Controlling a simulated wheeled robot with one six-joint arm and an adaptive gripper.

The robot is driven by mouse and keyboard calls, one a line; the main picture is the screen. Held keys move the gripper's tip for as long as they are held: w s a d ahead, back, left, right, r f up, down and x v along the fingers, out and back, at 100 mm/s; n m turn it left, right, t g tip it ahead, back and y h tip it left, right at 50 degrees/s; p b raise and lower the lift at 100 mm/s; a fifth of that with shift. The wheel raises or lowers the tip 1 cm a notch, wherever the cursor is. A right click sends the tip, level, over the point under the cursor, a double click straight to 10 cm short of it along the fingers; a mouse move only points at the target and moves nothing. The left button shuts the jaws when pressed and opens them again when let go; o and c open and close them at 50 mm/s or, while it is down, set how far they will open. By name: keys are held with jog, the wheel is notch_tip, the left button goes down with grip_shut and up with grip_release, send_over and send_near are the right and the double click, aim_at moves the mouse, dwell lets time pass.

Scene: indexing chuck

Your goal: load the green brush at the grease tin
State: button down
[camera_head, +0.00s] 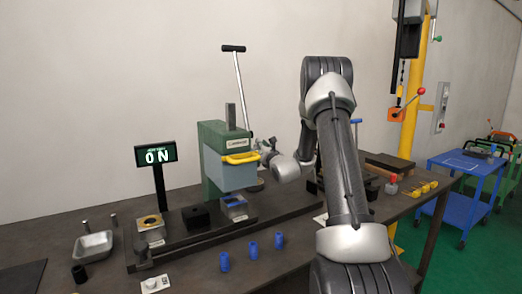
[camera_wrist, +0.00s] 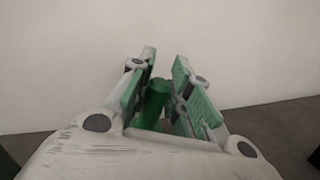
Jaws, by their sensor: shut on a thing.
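My gripper (camera_wrist: 165,68) is shut on the green brush (camera_wrist: 155,102), whose green cylindrical handle shows between the fingers in the wrist view. The brush's bristle end is hidden. In the head view my wrist is beside the right side of the green press, and my arm hides part of the bench behind it. The gripper's tips and the brush cannot be made out clearly there. I cannot pick out the grease tin for certain in either view.
A blue cart (camera_head: 470,165) stands at the right.

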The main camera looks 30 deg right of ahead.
jog(key=shift+f, duration=3)
jog(key=shift+f, duration=0.55)
jog(key=shift+r, duration=3.55)
jog(key=shift+f, duration=0.1)
notch_tip(320, 180, down, 7)
jog(key=shift+r, duration=0.1)
jog(key=shift+r, duration=0.1)
